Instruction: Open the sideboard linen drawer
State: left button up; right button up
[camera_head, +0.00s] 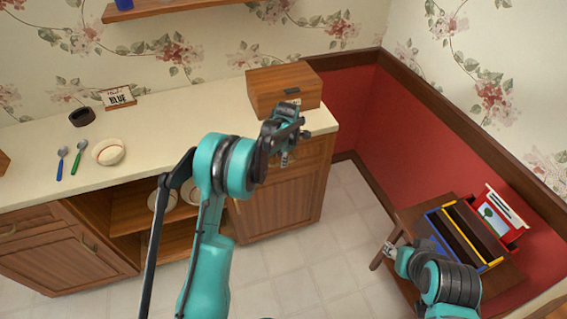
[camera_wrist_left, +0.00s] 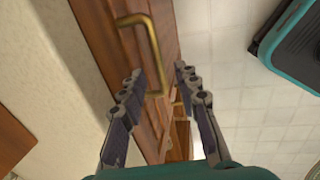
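The wooden sideboard (camera_head: 275,207) stands along the wall under a cream top. A drawer front (camera_head: 313,154) sits below the top at its right end and looks shut, partly hidden by my left gripper. My left gripper (camera_head: 287,150) is in front of this drawer. In the left wrist view, its two fingers (camera_wrist_left: 160,73) are apart with nothing held. A brass bar handle (camera_wrist_left: 150,45) lies at the fingertips, its lower end showing between them; I cannot tell whether they touch. My right gripper (camera_head: 390,249) is far from the sideboard, near a small table; its fingers are too small to read.
A wooden box (camera_head: 284,88) stands on the sideboard top above the drawer. A bowl (camera_head: 109,152), spoons (camera_head: 71,160) and a small sign (camera_head: 118,98) are further left. The small wooden table (camera_head: 412,222) at the right holds a coloured tray (camera_head: 458,237). Tiled floor (camera_head: 300,262) between is clear.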

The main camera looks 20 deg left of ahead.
pick_arm(q)
jog(key=shift+w+a+f, duration=0.1)
jog(key=shift+f, duration=0.5)
jog(key=shift+w+a+f, duration=0.1)
jog(key=shift+f, duration=0.5)
grip_shut()
